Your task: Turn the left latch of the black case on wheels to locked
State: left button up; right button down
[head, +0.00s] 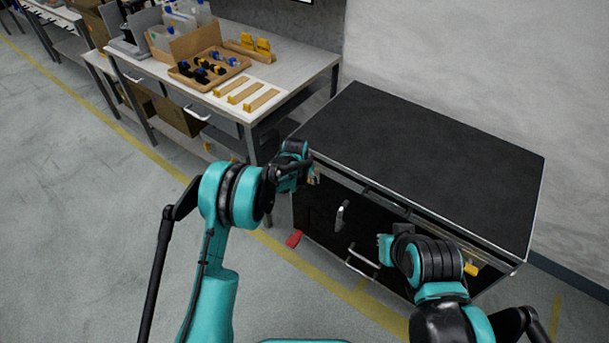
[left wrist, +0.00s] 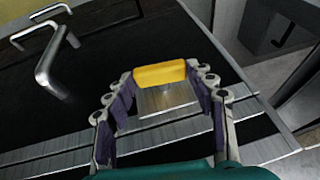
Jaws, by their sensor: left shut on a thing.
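The black case (head: 430,160) stands against the wall at the right, with metal edges and a dark front. Its left latch (left wrist: 160,74) has a yellow grip on a metal plate; in the head view only a bit of yellow (head: 316,178) shows beside my gripper. My left gripper (head: 296,166) is at the upper left of the case front. In the left wrist view its fingers (left wrist: 160,95) stand on both sides of the yellow grip and are shut on it. My right gripper (head: 386,246) is in front of the case; its fingers are not clear.
A second yellow latch (head: 471,268) is at the right of the front. Metal handles (head: 342,214) stick out between the latches. A red piece (head: 294,239) is low at the left corner. A workbench (head: 290,45) with boxes stands to the left. The floor at left is clear.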

pick_arm(q)
jog(key=t+y, duration=0.1)
jog(key=d+t+y, duration=0.1)
jog(key=shift+s+f+m+y, duration=0.15)
jog(key=shift+s+m+y, duration=0.15)
jog(key=t+y, duration=0.2)
jog(key=shift+s+d+f+m+y, duration=0.2)
jog(key=shift+f+m+y, duration=0.1)
jog(key=shift+m, duration=0.1)
jog(key=t+y, duration=0.1)
jog(key=m+t+y, duration=0.1)
jog(key=t, duration=0.1)
jog(key=shift+s+d+f+y, duration=0.15)
jog(key=shift+d+f+y, duration=0.05)
jog(key=shift+f+y, duration=0.2)
jog(key=shift+f+m+t+y, duration=0.3)
jog(key=shift+m+t+y, duration=0.3)
jog(key=shift+t+y, duration=0.55)
jog(key=shift+t, duration=0.25)
jog(key=o, duration=1.2)
jog(key=shift+c, duration=0.2)
